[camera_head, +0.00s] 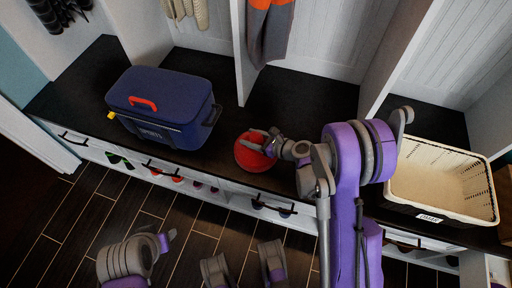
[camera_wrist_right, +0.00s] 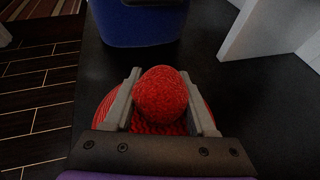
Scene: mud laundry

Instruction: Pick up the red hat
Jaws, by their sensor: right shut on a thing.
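The red hat (camera_head: 249,155) sits on the black bench top, right of the blue cooler, in the head view. In the right wrist view the hat (camera_wrist_right: 161,96) is a knitted red dome with a wider part behind the fingers. My right gripper (camera_head: 270,145) is at the hat. In the right wrist view its two grey fingers (camera_wrist_right: 161,92) are shut on the hat, one on each side of its rounded top. Part of the hat is hidden by the gripper. Parts of my left arm (camera_head: 130,262) show at the bottom left, but its jaw state is unclear.
A blue cooler (camera_head: 172,103) with a red handle stands left of the hat. A cream basket (camera_head: 437,206) stands on the bench at the right. White dividers (camera_head: 398,55) rise behind the bench. Shoes sit in cubbies below.

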